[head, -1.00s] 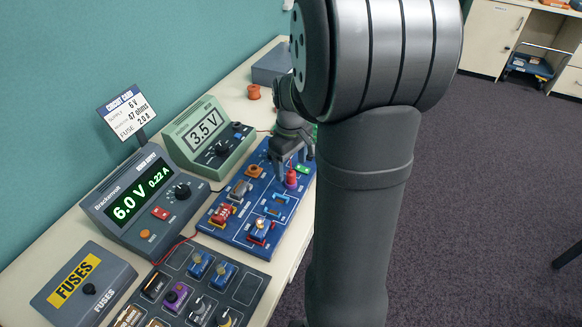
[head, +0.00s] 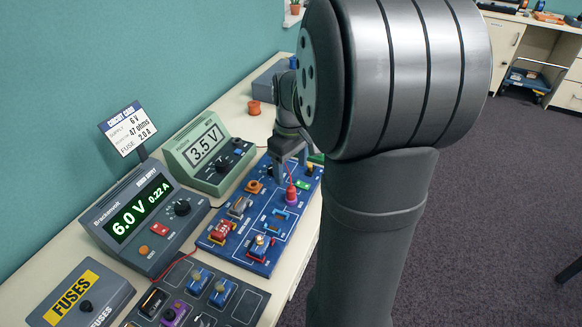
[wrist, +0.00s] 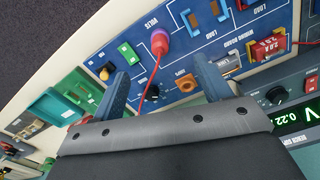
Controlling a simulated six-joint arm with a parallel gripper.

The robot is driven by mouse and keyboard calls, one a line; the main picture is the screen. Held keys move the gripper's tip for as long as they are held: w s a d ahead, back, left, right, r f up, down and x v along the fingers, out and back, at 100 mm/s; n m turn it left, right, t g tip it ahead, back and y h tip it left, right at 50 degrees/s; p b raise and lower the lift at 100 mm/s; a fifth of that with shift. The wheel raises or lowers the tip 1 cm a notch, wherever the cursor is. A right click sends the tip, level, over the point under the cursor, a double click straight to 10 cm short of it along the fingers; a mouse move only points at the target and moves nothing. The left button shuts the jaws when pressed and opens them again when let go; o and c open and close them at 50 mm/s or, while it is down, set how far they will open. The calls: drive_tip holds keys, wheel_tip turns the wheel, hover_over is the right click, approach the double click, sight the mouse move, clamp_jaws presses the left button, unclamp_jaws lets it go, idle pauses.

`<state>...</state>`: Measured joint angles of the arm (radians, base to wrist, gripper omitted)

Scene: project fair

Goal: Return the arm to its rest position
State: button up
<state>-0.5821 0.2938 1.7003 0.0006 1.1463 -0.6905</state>
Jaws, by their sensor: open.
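My gripper (head: 289,157) is above the far end of the blue circuit board (head: 237,234), partly hidden behind my own arm in the head view. In the wrist view my gripper (wrist: 160,82) has its two fingers spread apart with nothing held between them. A red probe in a purple socket (wrist: 160,43) stands on the board just beyond the fingertips, with a red lead running from it. The orange socket (wrist: 186,83) shows between the fingers, near the right one.
The green meter (head: 208,150) reads 3.5 V. The bench supply (head: 130,216) reads 6.0 V and 0.22 A. A fuse box (head: 80,297), a component tray (head: 250,300) and a circuit card (head: 127,130) stand nearby. An orange spool (head: 254,107) is at the back. Open floor lies to the right.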

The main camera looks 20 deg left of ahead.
sight(291, 186)
idle(0.3)
drive_tip(key=shift+f, duration=3.35)
drive_tip(key=shift+r, duration=0.1)
